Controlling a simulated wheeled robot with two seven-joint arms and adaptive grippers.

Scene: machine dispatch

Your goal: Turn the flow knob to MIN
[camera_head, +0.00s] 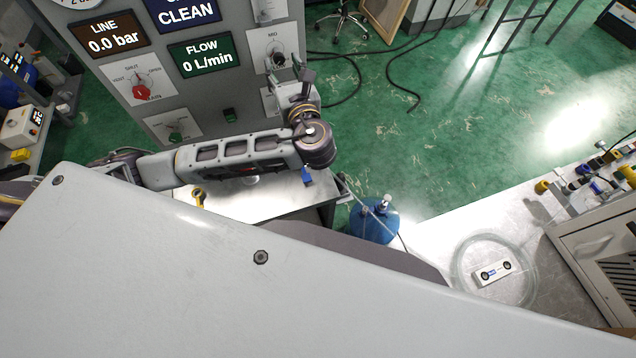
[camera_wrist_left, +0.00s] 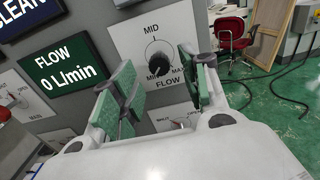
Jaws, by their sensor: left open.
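The flow knob (camera_wrist_left: 159,58) is a dark round knob on a white plate marked MIN, MID, MAX and FLOW, on the grey panel. In the head view the knob (camera_head: 278,59) shows at the panel's right side. My left gripper (camera_wrist_left: 162,88) is open, its green-padded fingers spread to the left and right below the knob, with nothing between them. In the head view the left gripper (camera_head: 293,84) is just below the knob plate, apart from the knob as far as I can see. The knob's pointer is too small to read surely. My right gripper is not in view.
The flow display (camera_head: 206,55) reads 0 L/min and the line display (camera_head: 117,34) reads 0.0 bar. A red knob (camera_head: 140,92) and a green knob (camera_head: 176,136) are on the same panel. A blue container (camera_head: 373,224) stands below right. Green floor is open to the right.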

